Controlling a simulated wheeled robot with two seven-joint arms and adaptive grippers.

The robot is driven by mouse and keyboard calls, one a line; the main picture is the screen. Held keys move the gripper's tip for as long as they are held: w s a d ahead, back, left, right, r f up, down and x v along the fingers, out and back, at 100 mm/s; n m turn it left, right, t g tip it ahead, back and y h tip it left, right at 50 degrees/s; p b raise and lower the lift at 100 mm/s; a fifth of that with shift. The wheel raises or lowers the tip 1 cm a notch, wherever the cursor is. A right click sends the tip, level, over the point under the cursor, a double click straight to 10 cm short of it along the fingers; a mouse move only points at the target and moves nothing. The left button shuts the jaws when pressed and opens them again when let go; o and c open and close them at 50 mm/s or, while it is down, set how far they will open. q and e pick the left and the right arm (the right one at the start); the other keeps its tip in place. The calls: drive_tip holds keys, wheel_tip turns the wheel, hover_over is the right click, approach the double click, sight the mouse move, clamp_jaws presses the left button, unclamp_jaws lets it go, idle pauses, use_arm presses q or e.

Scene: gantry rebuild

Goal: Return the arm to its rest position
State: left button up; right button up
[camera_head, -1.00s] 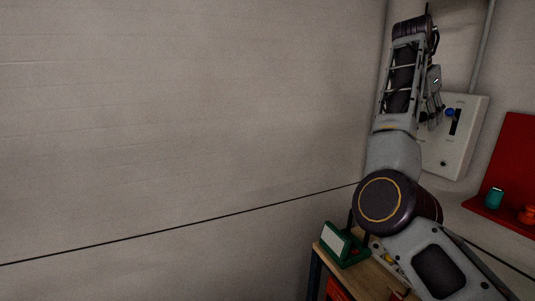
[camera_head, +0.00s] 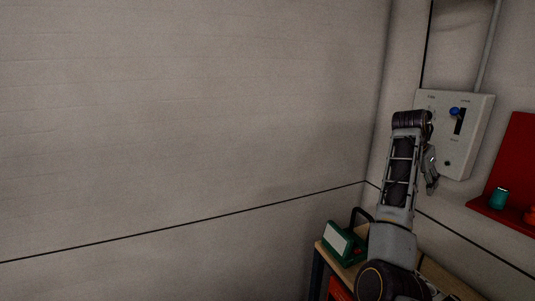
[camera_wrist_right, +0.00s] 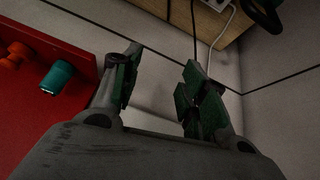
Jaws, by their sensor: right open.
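My right arm rises from the lower right in the head view, its forearm upright. The right gripper (camera_head: 431,172) shows small beside the forearm, in front of the wall below the lever of the control box (camera_head: 438,102). In the right wrist view the right gripper (camera_wrist_right: 157,88) has its two green-padded fingers apart, with nothing between them. The box has a blue-knobbed lever (camera_head: 455,111) near the top of a dark slot. My left gripper is in neither view.
A red shelf (camera_head: 507,176) holds a teal item (camera_head: 498,197) and an orange one (camera_head: 530,215). A wooden-topped table (camera_head: 326,255) with a green device (camera_head: 341,240) stands below, partly hidden by my arm. The left wall area is clear.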

drive_tip(key=s+a+f+n, duration=0.2)
drive_tip(key=s+f, duration=0.1)
drive_tip(key=f, duration=0.5)
drive_tip(key=s+a+f+n+t, duration=0.1)
drive_tip(key=s+f, duration=0.3)
drive_tip(key=f, duration=0.5)
drive_tip(key=s+a+f+n, duration=0.3)
drive_tip(key=s+f, duration=0.1)
drive_tip(key=f, duration=0.5)
drive_tip(key=shift+s+a+f+n+t, duration=0.2)
drive_tip(key=shift+s+n+t, duration=0.1)
drive_tip(key=shift+t, duration=0.1)
drive_tip(key=s+a+f+n+y, duration=0.3)
drive_tip(key=s+a+f+n, duration=0.15)
drive_tip(key=s+a, duration=0.65)
drive_tip(key=s+a+f+n+y, duration=0.3)
drive_tip(key=s+a+f, duration=0.4)
drive_tip(key=s, duration=0.5)
wheel_tip(320, 180, down, 32)
drive_tip(key=s+a+g, duration=0.1)
drive_tip(key=s, duration=0.2)
drive_tip(key=s+d+f+g, duration=0.1)
drive_tip(key=s+d+f, duration=0.1)
drive_tip(key=s+f, duration=0.8)
drive_tip(key=s+d+f+b, duration=0.1)
drive_tip(key=s+f, duration=1)
drive_tip(key=s, duration=0.1)
drive_tip(key=shift+d+f+g, duration=0.25)
drive_tip(key=shift+d+g, duration=0.15)
